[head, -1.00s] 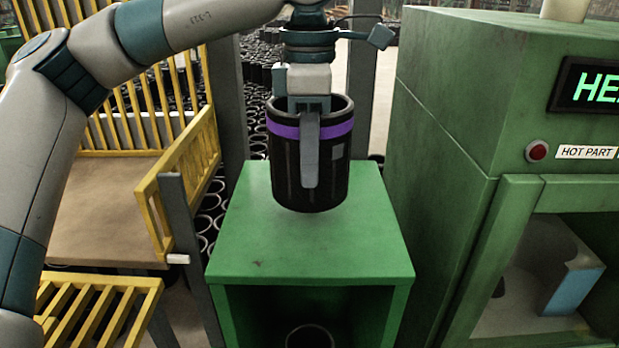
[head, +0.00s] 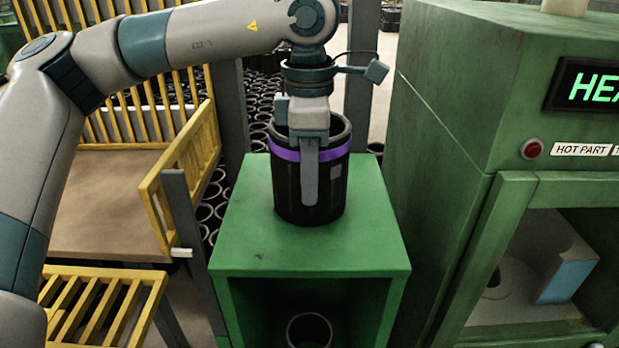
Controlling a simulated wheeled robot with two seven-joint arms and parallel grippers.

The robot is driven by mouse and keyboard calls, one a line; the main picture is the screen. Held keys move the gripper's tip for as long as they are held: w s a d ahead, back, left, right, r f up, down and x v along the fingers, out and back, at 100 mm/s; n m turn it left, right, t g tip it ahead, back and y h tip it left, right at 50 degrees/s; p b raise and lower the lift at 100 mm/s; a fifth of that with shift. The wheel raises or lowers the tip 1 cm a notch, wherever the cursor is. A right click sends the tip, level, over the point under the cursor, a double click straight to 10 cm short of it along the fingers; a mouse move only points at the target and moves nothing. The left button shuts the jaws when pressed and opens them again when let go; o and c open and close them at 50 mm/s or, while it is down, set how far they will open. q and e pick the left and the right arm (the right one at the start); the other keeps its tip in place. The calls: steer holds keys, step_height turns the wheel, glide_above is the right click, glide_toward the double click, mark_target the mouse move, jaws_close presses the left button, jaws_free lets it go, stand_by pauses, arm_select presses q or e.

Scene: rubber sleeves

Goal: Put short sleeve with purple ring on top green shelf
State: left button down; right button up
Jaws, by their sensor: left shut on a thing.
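A short black sleeve with a purple ring (head: 335,185) is upright at the top of the green shelf (head: 300,258). Its bottom appears to touch the shelf's top surface, towards the back half. My left gripper (head: 310,180) points down and is shut on the sleeve's near wall, one finger outside in front. The other finger is hidden inside the sleeve. My right gripper is not in view.
Another black sleeve (head: 309,330) stands in the shelf's lower compartment. A green heater machine (head: 450,140) stands close at the right. A yellow-railed rack (head: 185,190) is at the left. The shelf top is clear in front of the sleeve.

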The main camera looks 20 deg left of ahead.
arm_select(q)
steer(key=shift+f, duration=0.1)
steer(key=c, duration=1.9)
jaws_free()
